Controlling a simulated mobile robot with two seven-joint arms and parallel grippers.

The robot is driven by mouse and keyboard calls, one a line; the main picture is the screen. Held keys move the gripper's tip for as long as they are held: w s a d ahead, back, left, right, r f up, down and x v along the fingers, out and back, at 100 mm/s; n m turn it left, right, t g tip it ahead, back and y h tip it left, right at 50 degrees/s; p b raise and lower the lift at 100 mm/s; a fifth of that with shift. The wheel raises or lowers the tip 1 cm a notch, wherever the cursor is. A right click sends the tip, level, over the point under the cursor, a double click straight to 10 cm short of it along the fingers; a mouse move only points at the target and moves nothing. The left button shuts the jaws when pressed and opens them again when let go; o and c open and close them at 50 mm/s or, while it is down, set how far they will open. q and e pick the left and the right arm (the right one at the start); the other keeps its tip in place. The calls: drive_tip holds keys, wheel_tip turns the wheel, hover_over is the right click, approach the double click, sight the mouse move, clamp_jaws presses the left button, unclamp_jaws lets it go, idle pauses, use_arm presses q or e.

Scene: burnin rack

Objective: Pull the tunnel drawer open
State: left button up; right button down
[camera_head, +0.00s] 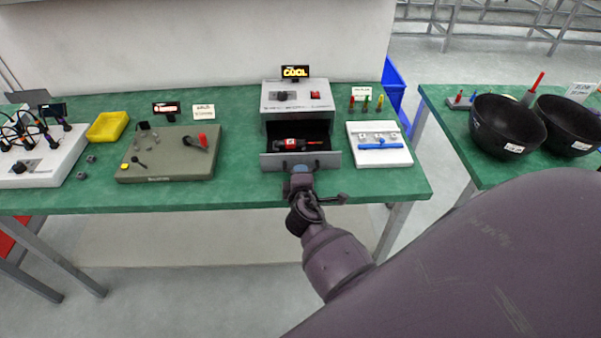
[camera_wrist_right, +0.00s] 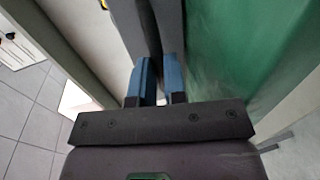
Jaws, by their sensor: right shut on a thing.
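The tunnel (camera_head: 297,97) is a grey box on the green table with a dark inside, a black knob and a red switch on its top. Its drawer (camera_head: 329,160) is pulled out toward me, and a black and red item (camera_head: 291,144) lies in it. My right gripper (camera_head: 300,172) is at the middle of the drawer front and shut on the drawer's handle; the handle itself is mostly hidden by the fingers. In the right wrist view the blue fingertips (camera_wrist_right: 158,78) are close together against a grey part. My left gripper is not in view.
A white tray with a blue part (camera_head: 380,146) stands just right of the drawer. A grey-green board (camera_head: 165,168) lies to the left, beside a yellow bin (camera_head: 107,126). Black bowls (camera_head: 507,126) stand on the right table. Floor is free before the table.

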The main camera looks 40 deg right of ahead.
drive_tip(key=c, duration=1.2)
unclamp_jaws()
drive_tip(key=shift+o, duration=0.2)
drive_tip(key=v, duration=1.1)
drive_tip(key=shift+w, duration=0.1)
drive_tip(key=s+f+m+g+y, duration=0.2)
drive_tip(key=s+f+m+y, duration=0.5)
drive_tip(key=s+f+m, duration=0.3)
drive_tip(key=s, duration=0.4)
drive_tip(key=shift+s+f+m+y, duration=0.25)
drive_tip(key=shift+s+m+y, duration=0.05)
drive_tip(key=shift+m+y, duration=0.1)
